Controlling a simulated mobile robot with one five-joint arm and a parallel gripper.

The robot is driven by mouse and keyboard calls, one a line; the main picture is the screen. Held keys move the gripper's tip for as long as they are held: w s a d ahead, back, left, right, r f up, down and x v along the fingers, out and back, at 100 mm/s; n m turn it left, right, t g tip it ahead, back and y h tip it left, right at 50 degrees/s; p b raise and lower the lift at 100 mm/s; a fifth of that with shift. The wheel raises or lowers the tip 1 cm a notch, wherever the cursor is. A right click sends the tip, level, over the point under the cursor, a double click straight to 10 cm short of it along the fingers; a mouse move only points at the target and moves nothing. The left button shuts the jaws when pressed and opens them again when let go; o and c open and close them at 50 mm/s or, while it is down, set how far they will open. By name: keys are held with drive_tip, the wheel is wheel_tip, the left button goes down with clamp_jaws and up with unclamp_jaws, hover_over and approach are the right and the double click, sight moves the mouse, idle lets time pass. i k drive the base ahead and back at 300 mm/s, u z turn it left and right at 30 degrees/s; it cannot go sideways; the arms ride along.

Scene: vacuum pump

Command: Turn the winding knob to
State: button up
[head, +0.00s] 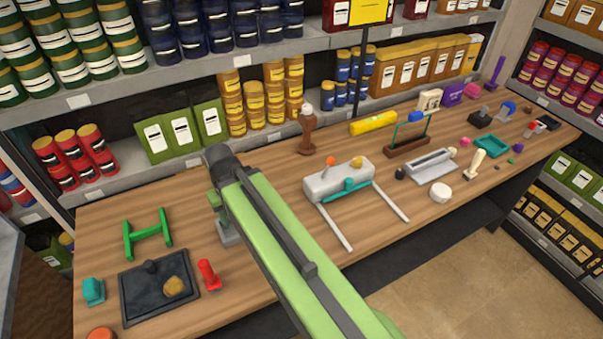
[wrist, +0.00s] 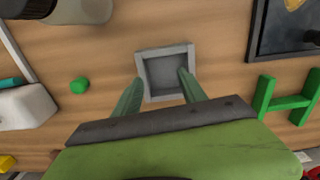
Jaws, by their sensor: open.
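My gripper (wrist: 160,76) is open, with two green fingers apart and nothing held between them. In the wrist view the fingertips are over or beside a square grey open frame (wrist: 168,99) on the wooden table. In the head view the grey frame (head: 228,236) shows partly behind my green arm. A light grey device (head: 325,183) with a teal bar, an orange knob (head: 330,160) and two pale rods stands to the right of my arm. Its corner (wrist: 28,107) shows at the left of the wrist view. I cannot tell which part is the winding knob.
A black tray (head: 132,302), a green H-shaped stand (head: 148,236) and a red piece (head: 208,275) lie left of my arm. A green ball (wrist: 80,86) lies near the frame. Shelves of cans and boxes back the table.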

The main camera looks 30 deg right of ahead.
sight(357, 161)
drive_tip(key=u, duration=0.25)
drive_tip(key=k, duration=1.3)
drive_tip(key=z, duration=1)
drive_tip(key=i, duration=1.05)
drive_tip(key=z, duration=0.05)
